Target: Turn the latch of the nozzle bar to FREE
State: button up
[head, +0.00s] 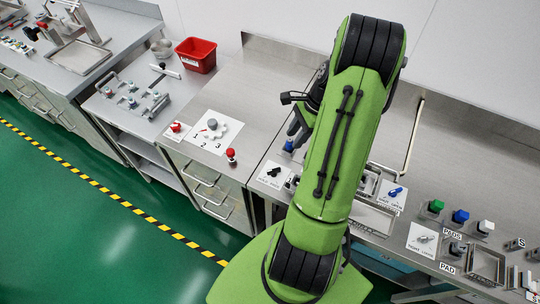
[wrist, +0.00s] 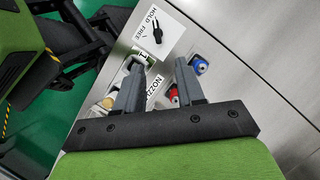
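The latch (wrist: 157,34) is a small black lever on a white plate (wrist: 172,42) marked HOLD and FREE, at the top of the wrist view. Its narrow end appears to lie near the word HOLD, though it is small. In the head view the latch (head: 273,172) and its plate (head: 265,180) lie left of my green arm. My gripper (wrist: 157,72) is open and empty, its two grey fingers spread below the plate in the wrist view, apart from the latch. In the head view my arm hides much of the gripper and the nozzle bar.
In the wrist view, red and blue nozzle pieces (wrist: 198,66) sit beside the right finger, and a NOZZ label (wrist: 154,91) lies between the fingers. In the head view, a blue-lever plate (head: 394,192) stands right of my arm; a red knob (head: 231,155) stands left.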

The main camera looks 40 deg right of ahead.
aim_at(274, 169)
jog(key=x, duration=0.7)
jog(key=b+x, duration=0.1)
jog(key=x, duration=0.7)
jog(key=shift+s+a+f, duration=0.1)
jog(key=shift+s+a, duration=0.05)
jog(key=shift+a, duration=0.15)
grip_shut()
